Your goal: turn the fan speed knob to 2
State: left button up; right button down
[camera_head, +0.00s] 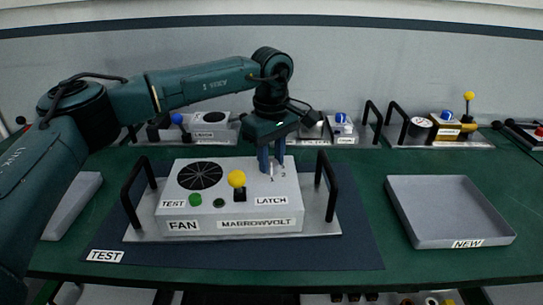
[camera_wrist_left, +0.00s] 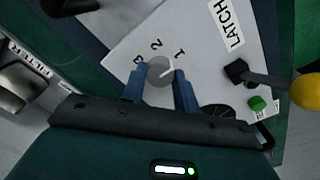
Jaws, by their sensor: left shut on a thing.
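The fan speed knob (camera_wrist_left: 158,70) is a small grey disc with a white pointer mark, on the white top of the fan unit (camera_head: 247,222). The numbers 1, 2 and 3 are printed around it. The pointer appears to lie on the side of the 1, away from the 2. My left gripper (camera_head: 271,170) comes down from above at the back right of the unit. In the left wrist view its two blue fingers (camera_wrist_left: 160,88) stand on either side of the knob, shut on it. In the head view the fingers hide most of the knob. My right gripper is not in view.
The unit also bears a yellow-ball latch lever (camera_head: 237,180), a green test button (camera_head: 195,199) and a round black fan grille (camera_head: 200,176). Black handles (camera_head: 327,184) flank it. An empty grey tray (camera_head: 450,210) marked NEW lies right. Other modules stand at the back.

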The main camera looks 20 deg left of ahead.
aim_at(272, 163)
pick_arm(q)
jog(key=shift+c, duration=0.5)
jog(key=shift+n, duration=0.3)
jog(key=n, duration=0.5)
jog(key=shift+n, duration=0.3)
jog(key=n, duration=0.5)
jog(key=shift+n, duration=0.4)
jog(key=o, duration=1)
notch_tip(272, 163, up, 13)
jog(key=shift+r+b, duration=0.15)
jog(key=shift+b, duration=0.2)
